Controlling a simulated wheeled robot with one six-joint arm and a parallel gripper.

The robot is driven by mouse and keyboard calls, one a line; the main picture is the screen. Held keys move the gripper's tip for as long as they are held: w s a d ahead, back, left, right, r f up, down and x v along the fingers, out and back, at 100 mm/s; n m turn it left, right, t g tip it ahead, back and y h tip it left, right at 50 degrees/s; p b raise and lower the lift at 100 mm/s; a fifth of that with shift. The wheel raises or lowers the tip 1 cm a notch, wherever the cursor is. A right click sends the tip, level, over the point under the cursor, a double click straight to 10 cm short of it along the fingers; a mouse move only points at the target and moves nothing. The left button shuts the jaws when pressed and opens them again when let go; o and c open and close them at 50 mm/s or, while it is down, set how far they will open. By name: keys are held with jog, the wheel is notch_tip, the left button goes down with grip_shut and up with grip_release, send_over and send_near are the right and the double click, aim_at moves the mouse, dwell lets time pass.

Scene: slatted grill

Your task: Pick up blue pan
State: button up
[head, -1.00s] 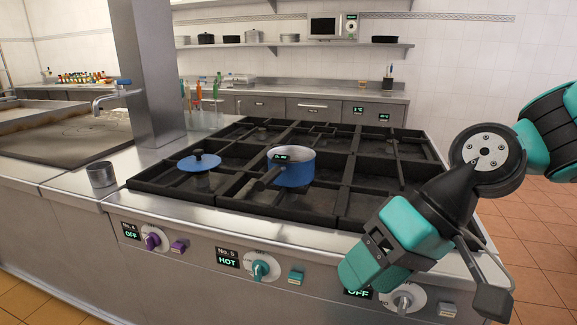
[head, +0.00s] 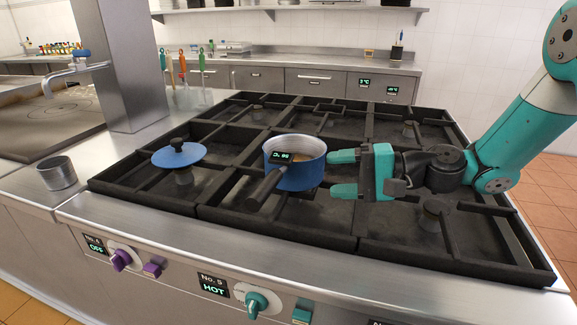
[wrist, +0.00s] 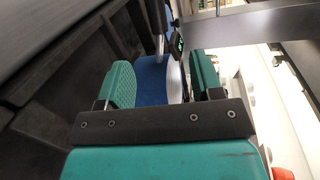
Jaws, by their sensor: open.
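The blue pan (head: 304,176) stands upright on the black grill in the head view, its dark handle (head: 266,188) pointing toward the front left. A small display sits where the handle meets the rim. My gripper (head: 335,173) is open just right of the pan, its teal fingers pointing left at the pan's side. In the wrist view the blue pan (wrist: 152,80) shows ahead between the two open fingers (wrist: 163,82). Whether the fingertips touch the pan I cannot tell.
A blue lid (head: 180,155) with a black knob rests on the grill to the left. A metal cup (head: 57,173) stands on the left counter. Knobs, including a teal one (head: 256,303), line the front panel. A steel pillar (head: 124,70) rises behind the lid.

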aim_at(280, 176)
jog(key=p+x, duration=0.1)
jog(key=x, duration=0.7)
jog(key=shift+w+a+p, duration=0.1)
jog(key=shift+w+p, duration=0.1)
jog(key=shift+p, duration=0.1)
jog(key=shift+w+f+p+x, duration=0.15)
jog(key=shift+p+x, duration=0.3)
jog(key=shift+x, duration=0.9)
jog(key=shift+w+f+p+x, duration=0.1)
jog(key=shift+p+x, duration=0.3)
jog(key=shift+x, duration=0.95)
grip_shut()
jog(key=shift+w+r, duration=0.1)
jog(key=shift+r, duration=0.1)
